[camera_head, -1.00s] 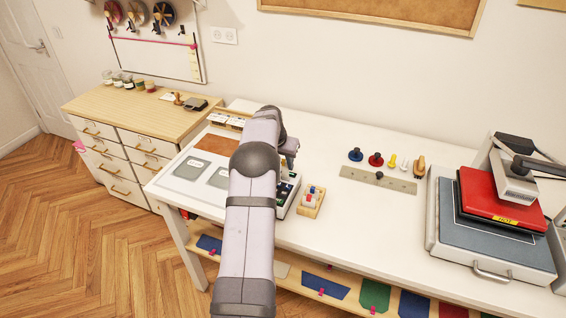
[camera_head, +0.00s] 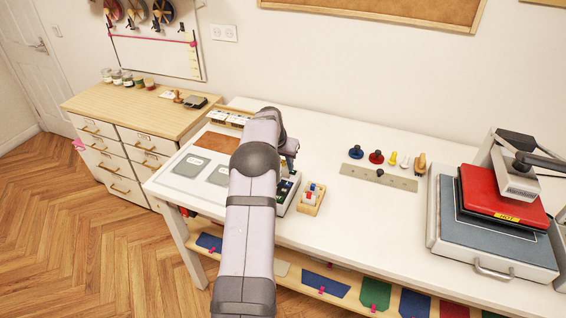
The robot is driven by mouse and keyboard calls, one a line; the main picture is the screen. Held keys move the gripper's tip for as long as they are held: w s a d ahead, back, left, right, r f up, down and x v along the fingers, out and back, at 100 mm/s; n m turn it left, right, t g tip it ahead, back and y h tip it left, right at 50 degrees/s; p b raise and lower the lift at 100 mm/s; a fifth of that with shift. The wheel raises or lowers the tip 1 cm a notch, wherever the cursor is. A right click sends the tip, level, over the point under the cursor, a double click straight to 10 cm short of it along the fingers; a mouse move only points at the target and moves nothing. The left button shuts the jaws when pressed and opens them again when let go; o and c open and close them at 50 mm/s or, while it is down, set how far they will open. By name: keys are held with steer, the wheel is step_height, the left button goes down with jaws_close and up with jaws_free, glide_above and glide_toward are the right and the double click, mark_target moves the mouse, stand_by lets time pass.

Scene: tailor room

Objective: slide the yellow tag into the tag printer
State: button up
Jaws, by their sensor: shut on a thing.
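My gripper (camera_head: 286,174) points down just right of my forearm, over the left half of the white table. It is shut, and its fingertips are small and partly hidden by my arm. The yellow tag cannot be made out; what is between the jaws is too small and hidden to see. Directly below the gripper is a small white and dark device with green on it (camera_head: 288,196), which looks like the tag printer. My forearm covers its left side, and its slot cannot be seen. I cannot tell whether the gripper touches it.
A wooden block with red and blue pieces (camera_head: 311,200) stands just right of the device. Grey plates (camera_head: 190,167) lie left of my arm. The table front-centre is clear.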

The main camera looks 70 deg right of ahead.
steer(key=shift+f+b, duration=0.8)
steer(key=shift+f, duration=0.5)
steer(key=o, duration=1.1)
steer(key=shift+c, duration=0.2)
steer(key=shift+r, duration=0.1)
steer(key=shift+b+v, duration=1.4)
steer(key=shift+v, duration=2.25)
